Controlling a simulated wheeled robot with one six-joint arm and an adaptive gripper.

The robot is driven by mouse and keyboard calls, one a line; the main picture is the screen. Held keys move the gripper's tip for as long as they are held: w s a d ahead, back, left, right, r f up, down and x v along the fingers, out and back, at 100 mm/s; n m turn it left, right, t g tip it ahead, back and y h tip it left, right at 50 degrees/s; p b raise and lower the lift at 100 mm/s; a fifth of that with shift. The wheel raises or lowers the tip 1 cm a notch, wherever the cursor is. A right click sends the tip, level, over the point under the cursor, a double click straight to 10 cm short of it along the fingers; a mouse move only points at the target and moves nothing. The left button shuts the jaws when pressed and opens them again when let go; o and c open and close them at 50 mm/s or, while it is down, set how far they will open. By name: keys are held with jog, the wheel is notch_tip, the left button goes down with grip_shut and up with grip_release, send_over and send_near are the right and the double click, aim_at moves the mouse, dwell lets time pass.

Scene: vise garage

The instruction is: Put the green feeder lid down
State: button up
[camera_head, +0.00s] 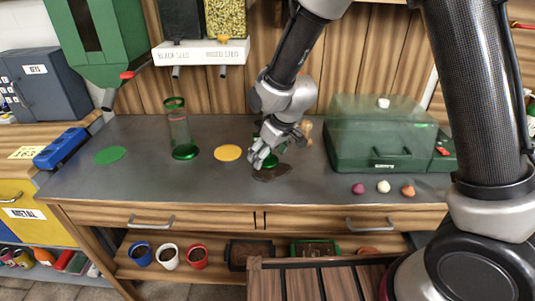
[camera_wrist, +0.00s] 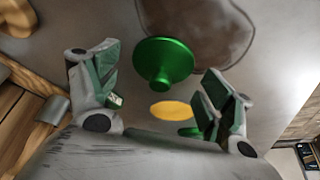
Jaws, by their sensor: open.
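The green feeder lid (camera_wrist: 162,62), a round disc with a knob, lies between my spread fingers in the wrist view, next to a dark brown patch. In the head view the lid (camera_head: 271,161) is mostly hidden behind my gripper (camera_head: 264,154), just above or on the dark patch (camera_head: 272,174); I cannot tell if it touches the counter. My gripper (camera_wrist: 160,88) is open, with a finger on each side of the lid and gaps between. The clear feeder tube (camera_head: 179,130) with green rim and green base stands upright to the left.
A yellow disc (camera_head: 227,153) and a green disc (camera_head: 110,155) lie flat on the grey counter (camera_head: 140,185). A green incubator-like box (camera_head: 375,140) stands right, with three small balls (camera_head: 383,187) before it. A seed dispenser (camera_head: 205,52) hangs behind. The front counter is clear.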

jog(key=v, duration=1.2)
jog(key=s+d+r+m+h, duration=0.15)
jog(key=d+r, duration=0.25)
jog(key=d, duration=0.4)
jog(key=s+d+r+m+y, duration=0.15)
jog(key=d+r, duration=0.25)
jog(key=d, duration=0.4)
jog(key=s+d+r+m+h, duration=0.1)
jog(key=s+d+r+m, duration=0.1)
jog(key=s+d, duration=0.6)
jog(key=s+d+r+m+t+h, duration=0.1)
jog(key=s+d+r+m+h, duration=0.1)
jog(key=s+d, duration=0.5)
jog(key=s+m, duration=0.1)
jog(key=s, duration=0.1)
jog(key=shift+s+d+m, duration=0.25)
jog(key=shift+d+m, duration=0.05)
jog(key=shift+d, duration=0.1)
